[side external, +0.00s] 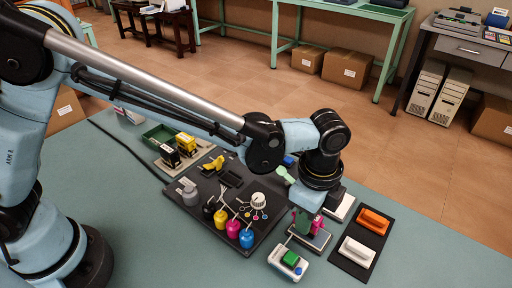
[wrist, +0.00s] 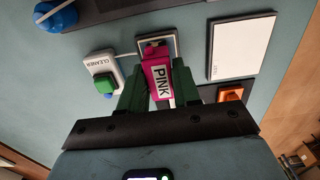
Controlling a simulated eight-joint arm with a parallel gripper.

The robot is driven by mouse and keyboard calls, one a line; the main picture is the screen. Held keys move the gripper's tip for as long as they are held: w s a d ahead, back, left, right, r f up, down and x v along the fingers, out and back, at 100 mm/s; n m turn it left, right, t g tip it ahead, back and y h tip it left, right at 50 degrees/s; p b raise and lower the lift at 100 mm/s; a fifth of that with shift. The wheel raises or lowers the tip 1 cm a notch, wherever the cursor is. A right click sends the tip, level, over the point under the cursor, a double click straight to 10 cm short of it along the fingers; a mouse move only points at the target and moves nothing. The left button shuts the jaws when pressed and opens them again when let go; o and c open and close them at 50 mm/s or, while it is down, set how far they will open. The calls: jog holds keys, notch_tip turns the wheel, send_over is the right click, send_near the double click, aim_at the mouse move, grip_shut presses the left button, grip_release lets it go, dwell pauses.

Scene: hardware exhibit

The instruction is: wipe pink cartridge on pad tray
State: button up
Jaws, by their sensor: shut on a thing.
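My gripper (side external: 306,220) has green fingers and points down over the right part of the work area. It is shut on the pink cartridge (side external: 318,225), whose "PINK" label (wrist: 161,82) faces the wrist camera. The fingers grip the cartridge from both sides. The pad tray (side external: 321,241) is a small framed tray directly below the cartridge; in the wrist view its rim (wrist: 174,39) shows behind the cartridge's far end. The cartridge and fingers hide much of the tray. I cannot tell whether the cartridge touches the pad.
A white cleaner dispenser (side external: 283,266) with a green top stands close beside the tray. A dark mat (side external: 350,265) with an orange and a white block lies to the right. A black board (side external: 215,225) holds yellow, pink and blue bottles. A white pad (wrist: 243,47) lies nearby.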

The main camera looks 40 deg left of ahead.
dwell(0.4)
jog(key=shift+d+f, duration=0.1)
jog(key=shift+d, duration=0.9)
jog(key=shift+a, duration=0.15)
jog(key=shift+a, duration=0.95)
jog(key=shift+d, duration=0.15)
jog(key=shift+d, duration=0.95)
jog(key=shift+r, duration=3.5)
